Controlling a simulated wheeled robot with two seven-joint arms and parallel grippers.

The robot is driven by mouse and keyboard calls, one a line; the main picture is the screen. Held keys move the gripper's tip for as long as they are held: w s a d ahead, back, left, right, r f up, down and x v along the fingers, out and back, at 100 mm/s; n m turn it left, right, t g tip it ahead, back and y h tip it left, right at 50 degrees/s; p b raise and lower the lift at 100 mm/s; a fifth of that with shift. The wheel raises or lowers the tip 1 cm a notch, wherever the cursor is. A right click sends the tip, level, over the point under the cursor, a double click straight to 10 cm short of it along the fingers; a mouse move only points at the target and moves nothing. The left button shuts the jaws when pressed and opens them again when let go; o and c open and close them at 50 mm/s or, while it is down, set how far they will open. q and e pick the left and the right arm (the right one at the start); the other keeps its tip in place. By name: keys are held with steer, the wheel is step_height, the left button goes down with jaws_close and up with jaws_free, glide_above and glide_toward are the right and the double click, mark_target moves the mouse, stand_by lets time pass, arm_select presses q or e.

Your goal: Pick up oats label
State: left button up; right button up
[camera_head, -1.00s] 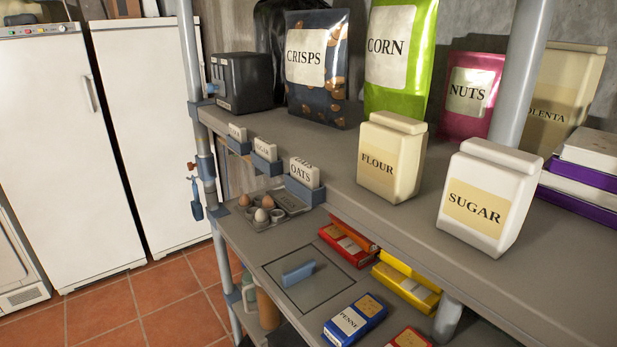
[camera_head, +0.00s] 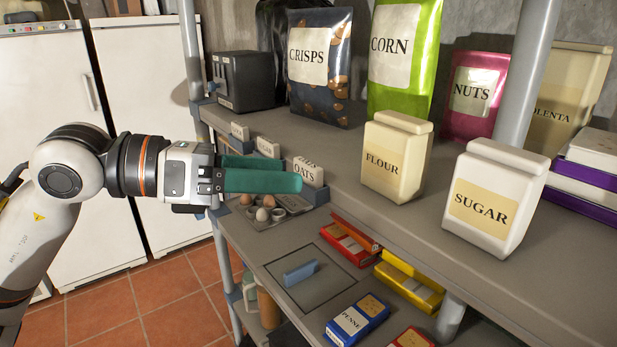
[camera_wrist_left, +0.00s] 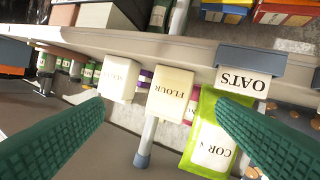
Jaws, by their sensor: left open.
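The oats label (camera_head: 308,171) is a small white card reading OATS, upright in a blue holder (camera_head: 316,194) on the upper shelf's front edge. In the left wrist view the label (camera_wrist_left: 243,84) appears upside down, close to the tip of the right-hand finger. My left gripper (camera_head: 290,172) has green fingers, spread apart and empty. Its tips are just left of the oats label in the head view, and the near finger hides part of the label's left side. I cannot tell whether they touch. My right gripper is not in view.
Two other label cards (camera_head: 267,147) stand along the shelf edge behind my fingers. Flour (camera_head: 396,157) and sugar (camera_head: 492,197) containers stand on the upper shelf (camera_head: 345,205). Below, an empty blue holder (camera_head: 301,272) lies in an outlined square beside an egg tray and boxes.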

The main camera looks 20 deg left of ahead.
arm_select(q)
steer(key=w+a+r+n+t+y, duration=0.1)
steer(key=w+a+t+y, duration=0.15)
steer(key=a+y, duration=0.3)
steer(key=p, duration=0.3)
glide_toward(309, 162)
steer(key=w+f, duration=0.2)
steer(key=w+d+p, duration=0.3)
steer(key=shift+d+f+p, duration=0.35)
steer(key=shift+d+p, duration=0.05)
steer(key=shift+w+d+f, duration=0.2)
steer(key=shift+w+f, duration=0.05)
steer(key=shift+f, duration=0.05)
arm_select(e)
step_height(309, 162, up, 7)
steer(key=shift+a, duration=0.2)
arm_select(q)
steer(key=shift+s, duration=0.1)
steer(key=shift+c, duration=0.3)
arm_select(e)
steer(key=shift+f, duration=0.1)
arm_select(q)
steer(key=shift+a, duration=0.1)
steer(key=c, duration=1)
steer(key=shift+r, duration=0.15)
